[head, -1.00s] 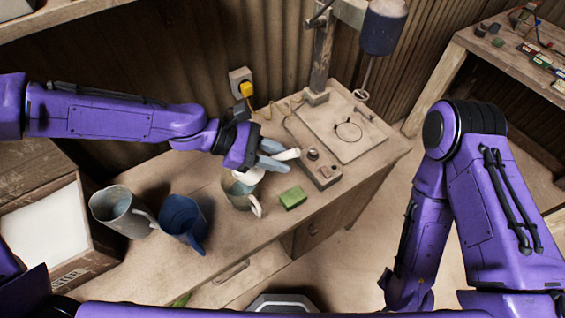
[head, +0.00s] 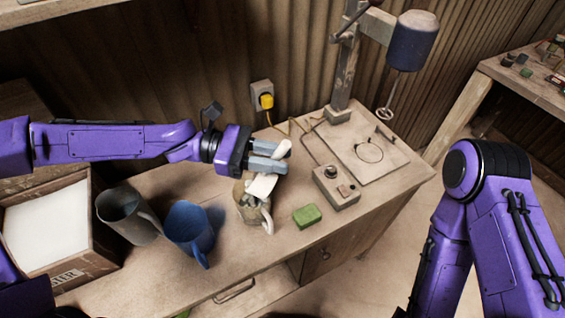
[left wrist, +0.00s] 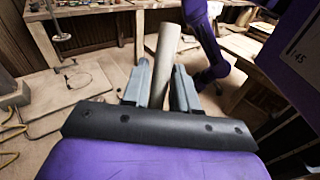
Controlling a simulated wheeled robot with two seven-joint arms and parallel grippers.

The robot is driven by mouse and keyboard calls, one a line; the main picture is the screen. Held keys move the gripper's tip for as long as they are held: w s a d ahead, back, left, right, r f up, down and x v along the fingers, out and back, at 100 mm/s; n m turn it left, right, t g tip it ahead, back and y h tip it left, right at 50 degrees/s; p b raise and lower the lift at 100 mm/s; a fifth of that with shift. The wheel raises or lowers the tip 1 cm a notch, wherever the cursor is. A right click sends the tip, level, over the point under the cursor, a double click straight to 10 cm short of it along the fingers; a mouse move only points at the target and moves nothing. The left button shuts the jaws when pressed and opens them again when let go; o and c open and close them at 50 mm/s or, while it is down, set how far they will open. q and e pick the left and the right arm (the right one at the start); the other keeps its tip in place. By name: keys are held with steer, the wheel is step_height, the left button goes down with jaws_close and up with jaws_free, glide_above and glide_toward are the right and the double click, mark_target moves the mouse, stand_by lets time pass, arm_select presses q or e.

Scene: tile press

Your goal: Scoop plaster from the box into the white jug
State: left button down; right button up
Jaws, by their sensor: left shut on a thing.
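My left gripper (head: 278,157) is shut on the handle of a white scoop (head: 262,186). In the left wrist view, the pale handle (left wrist: 165,60) stands between the fingers (left wrist: 160,85). The scoop is tilted, its head low over the mouth of the white jug (head: 247,208), which looks dusty off-white and stands upright on the bench. The scoop's head hides part of the jug's mouth; I cannot see how full the jug is. The plaster box (head: 85,262) is at the left, with white plaster (head: 45,228) inside. My right gripper is out of view.
A grey jug (head: 127,217) and a blue jug (head: 187,230) stand between box and white jug. A green block (head: 307,215) lies right of it. A control box (head: 336,187) and a mixer (head: 408,45) are farther right. Free bench shows at the front.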

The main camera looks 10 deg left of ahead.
arm_select(q)
steer(key=shift+w+a+r+n+h+b, duration=0.15)
steer(key=shift+a+r+h+b, duration=0.15)
steer(key=shift+a+h, duration=0.25)
steer(key=shift+w+a+r+n+h+b, duration=0.1)
steer(key=shift+a+r+h+b, duration=0.25)
steer(key=shift+a+h, duration=0.2)
steer(key=shift+w+a+r+n+h+b, duration=0.15)
steer(key=shift+a+r+h+b, duration=0.15)
steer(key=shift+a+h, duration=0.25)
steer(key=shift+a+r, duration=0.2)
steer(key=shift+a, duration=0.05)
